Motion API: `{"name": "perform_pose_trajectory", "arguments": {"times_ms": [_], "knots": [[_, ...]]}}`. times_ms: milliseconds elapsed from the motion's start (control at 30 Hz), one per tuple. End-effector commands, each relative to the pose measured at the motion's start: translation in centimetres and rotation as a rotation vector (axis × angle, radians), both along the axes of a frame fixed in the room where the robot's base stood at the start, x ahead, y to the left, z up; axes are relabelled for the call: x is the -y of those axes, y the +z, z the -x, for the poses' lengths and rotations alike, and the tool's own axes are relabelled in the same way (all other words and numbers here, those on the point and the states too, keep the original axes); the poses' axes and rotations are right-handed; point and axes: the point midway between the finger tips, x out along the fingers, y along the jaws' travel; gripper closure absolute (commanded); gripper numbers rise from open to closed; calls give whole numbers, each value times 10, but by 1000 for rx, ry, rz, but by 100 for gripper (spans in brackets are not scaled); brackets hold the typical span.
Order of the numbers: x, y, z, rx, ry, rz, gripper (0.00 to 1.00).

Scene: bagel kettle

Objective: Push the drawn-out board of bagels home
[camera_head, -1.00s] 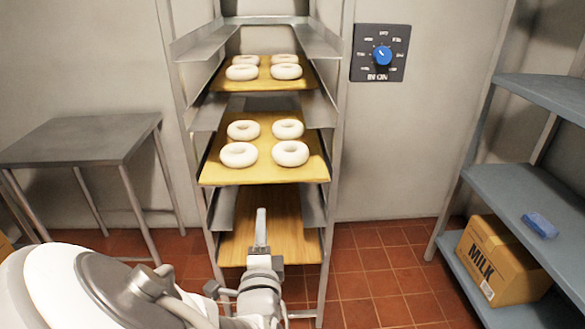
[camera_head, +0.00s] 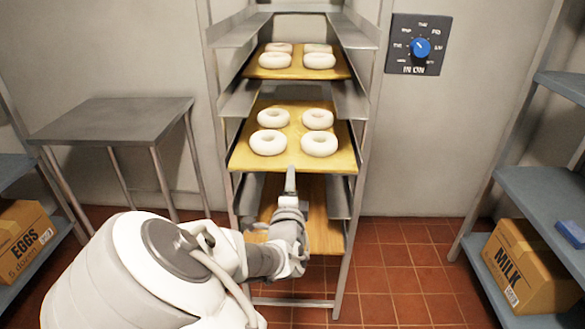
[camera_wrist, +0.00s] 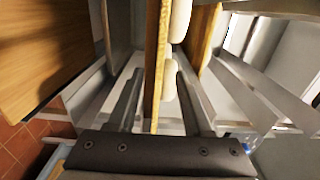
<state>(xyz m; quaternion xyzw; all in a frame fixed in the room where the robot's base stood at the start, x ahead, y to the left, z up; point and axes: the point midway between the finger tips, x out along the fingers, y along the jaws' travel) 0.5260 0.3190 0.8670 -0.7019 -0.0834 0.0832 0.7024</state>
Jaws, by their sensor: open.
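The drawn-out board (camera_head: 243,162) is a yellow wooden sheet on a middle level of the metal rack, sticking out past the rack's front. Several pale bagels (camera_head: 319,144) lie on it. My gripper (camera_head: 291,174) is at the middle of the board's front edge, pointing into the rack. In the wrist view my gripper (camera_wrist: 155,70) is open, one finger on each side of the board (camera_wrist: 154,105), which shows edge-on between them. I cannot tell whether the fingers touch it. The board's rear end is hidden inside the rack.
An upper board (camera_head: 272,72) holds more bagels. A bare brown board (camera_head: 325,205) lies on a lower level. A steel table (camera_head: 115,120) stands left. Shelves at right hold a milk carton (camera_head: 522,270); an egg carton (camera_head: 24,240) is at left. A blue-knobbed dial (camera_head: 421,46) is on the wall.

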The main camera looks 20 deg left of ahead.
Motion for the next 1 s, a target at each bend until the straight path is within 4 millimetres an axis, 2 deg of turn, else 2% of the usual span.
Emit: {"name": "perform_pose_trajectory", "arguments": {"times_ms": [300,500,967,1000], "knots": [[-8,-2,-38,1,-2,-1,50],[-13,-2,-54,0,-1,-1,50],[-15,0,-61,0,0,1,50],[-15,0,-61,0,0,1,54]]}}
